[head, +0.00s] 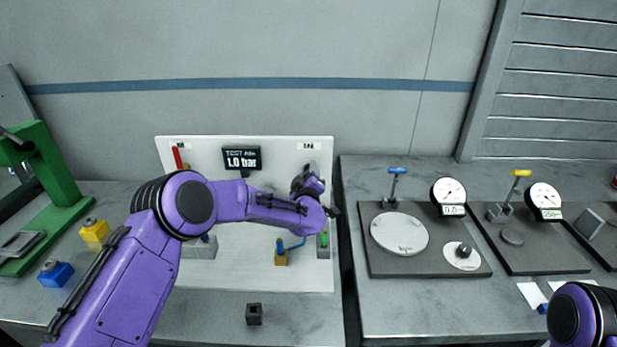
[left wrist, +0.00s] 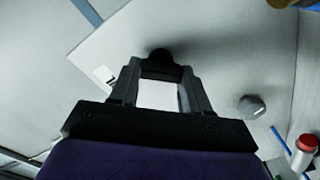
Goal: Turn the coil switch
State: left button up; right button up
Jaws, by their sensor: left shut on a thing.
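A white upright panel (head: 240,265) stands on the bench, with a black display (head: 241,159) reading 1.0 bar. My left gripper (head: 300,182) is at the panel's upper right, below a small label (head: 307,146). In the left wrist view, my left gripper (left wrist: 160,68) faces the white panel (left wrist: 215,45), shut on a dark rounded knob (left wrist: 160,55) between its fingertips. I take this knob to be the coil switch; its turn position cannot be read. In the head view my arm and gripper hide it. My right gripper is out of view; only part of my right arm shows at lower right.
A grey round knob (left wrist: 252,107) sits right of the gripper in the left wrist view. A red lever (head: 177,157) is at the panel's upper left. A small dark block (head: 254,314) stands in front. Gauge stations (head: 385,262) fill the right bench; a green press (head: 58,170) stands left.

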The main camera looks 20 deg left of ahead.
pick_arm(q)
jog(key=n+b, duration=0.8)
jog(key=b, duration=0.2)
jog(key=shift+f+n, duration=0.1)
jog(key=shift+n, duration=0.3)
jog(key=o, duration=1.1)
jog(key=shift+c, duration=0.2)
jog(key=shift+s, duration=0.1)
jog(key=b+v, duration=0.3)
jog(key=v, duration=0.7)
